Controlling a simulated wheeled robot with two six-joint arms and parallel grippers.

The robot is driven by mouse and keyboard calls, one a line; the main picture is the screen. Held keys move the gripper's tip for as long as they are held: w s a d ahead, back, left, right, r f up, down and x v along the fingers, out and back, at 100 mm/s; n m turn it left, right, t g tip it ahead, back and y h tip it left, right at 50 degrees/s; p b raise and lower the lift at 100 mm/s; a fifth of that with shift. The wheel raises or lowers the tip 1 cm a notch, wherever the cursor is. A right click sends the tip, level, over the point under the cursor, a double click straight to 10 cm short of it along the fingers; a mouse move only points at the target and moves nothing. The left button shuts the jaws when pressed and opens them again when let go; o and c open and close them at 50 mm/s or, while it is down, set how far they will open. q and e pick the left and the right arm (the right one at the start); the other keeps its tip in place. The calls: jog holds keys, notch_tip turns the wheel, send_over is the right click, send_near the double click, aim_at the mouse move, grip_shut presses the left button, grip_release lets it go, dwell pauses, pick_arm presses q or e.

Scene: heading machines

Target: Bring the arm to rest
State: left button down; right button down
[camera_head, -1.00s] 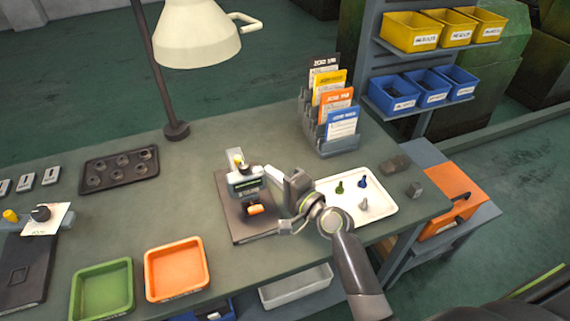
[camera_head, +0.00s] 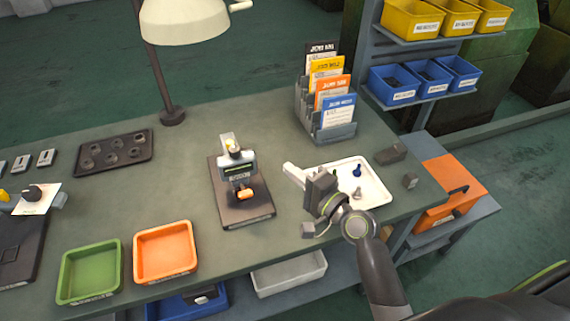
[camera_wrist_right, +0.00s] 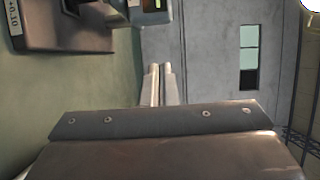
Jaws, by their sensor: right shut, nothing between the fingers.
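My right gripper (camera_head: 291,172) is over the workbench (camera_head: 190,207), between the gauge stand and the white tray. Its pale fingers point to the left and are shut with nothing between them. In the right wrist view the two fingers (camera_wrist_right: 160,84) lie together, with the bench surface on the left. My right arm comes in from the lower right and hides part of the white tray (camera_head: 383,190). My left gripper is not in view.
A gauge stand (camera_head: 240,211) with an orange part stands left of my gripper. A card rack (camera_head: 338,132) stands behind it. Green (camera_head: 70,285) and orange (camera_head: 143,262) trays lie at the front left. A lamp (camera_head: 185,22) stands at the back.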

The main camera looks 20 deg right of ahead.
jog(key=s+d+f+n+g+h, duration=0.3)
jog(key=s+d+f+n+g, duration=0.15)
jog(key=s, duration=0.55)
jog(key=s+d+f+n+g+h, duration=0.3)
jog(key=s+d+f+n+g, duration=0.15)
jog(key=s, duration=0.45)
jog(key=s+d+f+n+g+h, duration=0.4)
jog(key=s+d+f, duration=0.1)
jog(key=s, duration=0.5)
notch_tip(320, 180, down, 24)
jog(key=d+g+y, duration=0.1)
jog(key=d, duration=0.1)
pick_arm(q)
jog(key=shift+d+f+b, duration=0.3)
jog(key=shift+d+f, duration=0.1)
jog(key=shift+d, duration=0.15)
pick_arm(e)
jog(key=s+a+f+g, duration=0.1)
jog(key=s+f, duration=1.3)
jog(key=f, duration=0.2)
jog(key=shift+s+a+f+m, duration=0.2)
jog(key=shift+a+f+m, duration=0.1)
